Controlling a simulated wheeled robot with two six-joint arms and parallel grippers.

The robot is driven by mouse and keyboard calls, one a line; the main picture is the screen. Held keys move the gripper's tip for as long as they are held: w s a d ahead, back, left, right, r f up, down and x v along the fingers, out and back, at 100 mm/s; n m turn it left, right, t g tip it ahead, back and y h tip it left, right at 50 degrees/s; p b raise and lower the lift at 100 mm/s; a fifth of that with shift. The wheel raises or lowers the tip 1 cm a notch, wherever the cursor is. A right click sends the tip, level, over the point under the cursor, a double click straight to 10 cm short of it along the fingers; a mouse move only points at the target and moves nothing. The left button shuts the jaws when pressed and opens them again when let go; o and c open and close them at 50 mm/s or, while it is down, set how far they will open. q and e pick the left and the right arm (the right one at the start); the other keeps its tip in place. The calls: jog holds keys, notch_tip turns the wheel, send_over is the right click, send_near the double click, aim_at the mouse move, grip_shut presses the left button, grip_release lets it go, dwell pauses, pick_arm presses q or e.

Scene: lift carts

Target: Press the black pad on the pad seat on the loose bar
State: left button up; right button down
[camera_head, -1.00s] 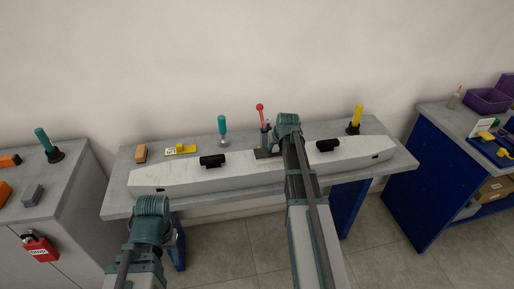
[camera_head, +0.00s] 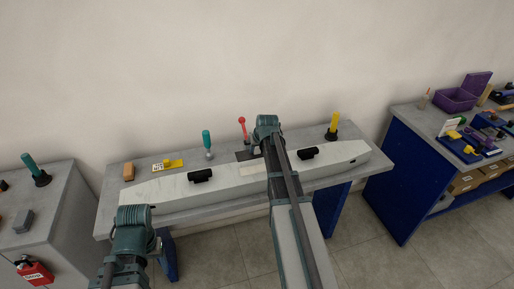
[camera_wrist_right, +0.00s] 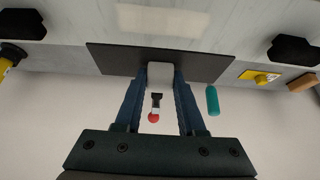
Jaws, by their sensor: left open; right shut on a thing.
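The loose bar (camera_head: 225,184) is a long pale grey beam lying along the bench, with two black clamps (camera_head: 200,176) (camera_head: 308,153) on it. My right gripper (camera_wrist_right: 160,76) is shut on the black pad (camera_wrist_right: 113,59), a flat dark plate with a light grey block between the fingertips. The pad overlaps the bar's back edge in the right wrist view; I cannot tell whether it touches. A pale patch on the bar, apparently the pad seat (camera_wrist_right: 162,20), lies beyond it. In the head view the right arm hides most of this area. My left gripper (camera_head: 156,246) is low before the bench, its fingers mostly hidden.
Behind the bar stand a red-handled tool (camera_head: 242,122), a teal-handled tool (camera_head: 207,142), a yellow-handled tool (camera_head: 333,124), a yellow piece (camera_head: 172,163) and a brown block (camera_head: 128,171). Grey cabinet (camera_head: 60,200) at left, blue workbench (camera_head: 400,185) at right.

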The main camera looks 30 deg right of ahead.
jog(key=shift+f, duration=0.1)
notch_tip(320, 180, down, 8)
jog(key=b, duration=0.8)
jog(key=shift+f, duration=0.15)
dwell(0.4)
dwell(0.3)
jog(key=shift+c, duration=2.1)
grip_release()
jog(key=p+v, duration=1.1)
jog(key=v, duration=0.3)
jog(key=shift+p, duration=0.3)
